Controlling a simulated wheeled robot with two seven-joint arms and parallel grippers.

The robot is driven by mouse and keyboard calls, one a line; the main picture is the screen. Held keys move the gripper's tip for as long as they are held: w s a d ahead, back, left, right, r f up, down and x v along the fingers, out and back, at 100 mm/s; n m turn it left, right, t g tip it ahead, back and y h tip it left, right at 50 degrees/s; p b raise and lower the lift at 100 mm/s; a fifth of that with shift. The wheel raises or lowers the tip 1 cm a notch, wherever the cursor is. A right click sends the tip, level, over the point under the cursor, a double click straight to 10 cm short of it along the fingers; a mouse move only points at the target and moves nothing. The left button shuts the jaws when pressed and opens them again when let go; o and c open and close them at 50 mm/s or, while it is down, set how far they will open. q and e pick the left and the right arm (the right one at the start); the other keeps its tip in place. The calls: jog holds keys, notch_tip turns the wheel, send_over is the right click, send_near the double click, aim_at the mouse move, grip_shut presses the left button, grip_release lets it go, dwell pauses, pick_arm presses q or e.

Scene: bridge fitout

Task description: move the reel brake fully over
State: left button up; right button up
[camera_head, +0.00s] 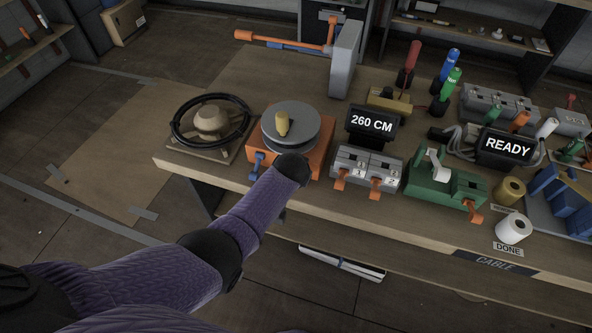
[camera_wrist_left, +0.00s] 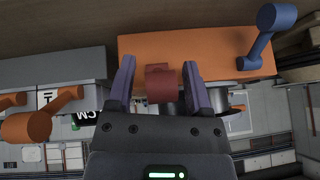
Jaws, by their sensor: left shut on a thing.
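The cable reel unit has an orange base (camera_head: 312,154) with a grey round drum (camera_head: 291,124) and a yellow knob on top. In the left wrist view, a dark red block-like lever (camera_wrist_left: 160,84), which I take as the reel brake, sticks out from the orange base (camera_wrist_left: 200,47). My left gripper (camera_wrist_left: 160,92) has it between its two purple fingers and is shut on it. In the head view, my left gripper (camera_head: 291,170) is at the front of the orange base and hides the red lever. My right gripper is not in view.
A blue crank (camera_head: 257,164) is close by on the orange base's left. A black cable coil (camera_head: 211,122) lies left of the reel. A grey box with orange levers (camera_head: 366,167) stands to the right, below a "260 CM" display (camera_head: 372,122).

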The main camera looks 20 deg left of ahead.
pick_arm(q)
jog(key=shift+r+g, duration=0.15)
jog(key=shift+g, duration=0.15)
dwell(0.4)
jog(key=o, duration=1.3)
jog(key=shift+w, duration=0.1)
jog(key=shift+c, duration=0.2)
jog(key=p+v, duration=0.7)
jog(key=v, duration=0.2)
jog(key=shift+s+r, duration=0.2)
jog(key=shift+r, duration=0.15)
jog(key=shift+d, duration=0.1)
